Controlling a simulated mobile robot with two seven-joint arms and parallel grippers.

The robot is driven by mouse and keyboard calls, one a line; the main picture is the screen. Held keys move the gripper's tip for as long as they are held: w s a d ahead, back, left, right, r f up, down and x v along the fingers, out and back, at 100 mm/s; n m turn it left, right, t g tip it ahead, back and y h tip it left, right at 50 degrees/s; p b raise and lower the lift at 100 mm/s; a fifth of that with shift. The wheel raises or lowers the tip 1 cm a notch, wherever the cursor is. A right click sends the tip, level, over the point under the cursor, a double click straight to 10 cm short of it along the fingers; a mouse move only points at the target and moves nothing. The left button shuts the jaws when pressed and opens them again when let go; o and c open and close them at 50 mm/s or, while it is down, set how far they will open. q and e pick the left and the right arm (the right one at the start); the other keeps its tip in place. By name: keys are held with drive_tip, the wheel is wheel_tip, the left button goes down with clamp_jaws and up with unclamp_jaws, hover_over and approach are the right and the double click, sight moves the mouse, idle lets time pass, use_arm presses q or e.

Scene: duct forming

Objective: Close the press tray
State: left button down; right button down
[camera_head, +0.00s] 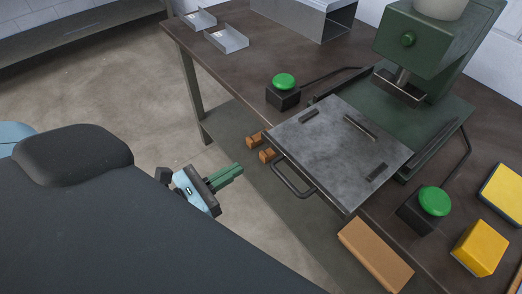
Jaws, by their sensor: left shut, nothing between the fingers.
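The press tray (345,148) is a flat grey metal plate with several dark slots and bars on top. It is slid out of the green press (425,115) and overhangs the table's front edge. Its dark loop handle (291,182) faces me, toward the lower left. My left gripper (240,169) has green fingers, which are shut with nothing between them. It is to the left of the handle, apart from it, in front of the table. My right gripper is not in view.
Green buttons on black boxes stand left (284,82) and right (434,201) of the tray. Yellow blocks (480,247) are at the lower right, a tan block (375,255) below the tray. Metal brackets (227,39) and a duct (305,16) lie at the back of the table (255,62).

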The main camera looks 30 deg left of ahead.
sight(310, 124)
use_arm(q)
drive_tip(key=p+x, duration=0.1)
drive_tip(key=x, duration=0.7)
drive_tip(key=shift+w+d+f, duration=0.1)
drive_tip(key=shift+w, duration=0.15)
drive_tip(key=p+x, duration=0.1)
drive_tip(key=x, duration=1.4)
drive_tip(key=shift+s, duration=0.1)
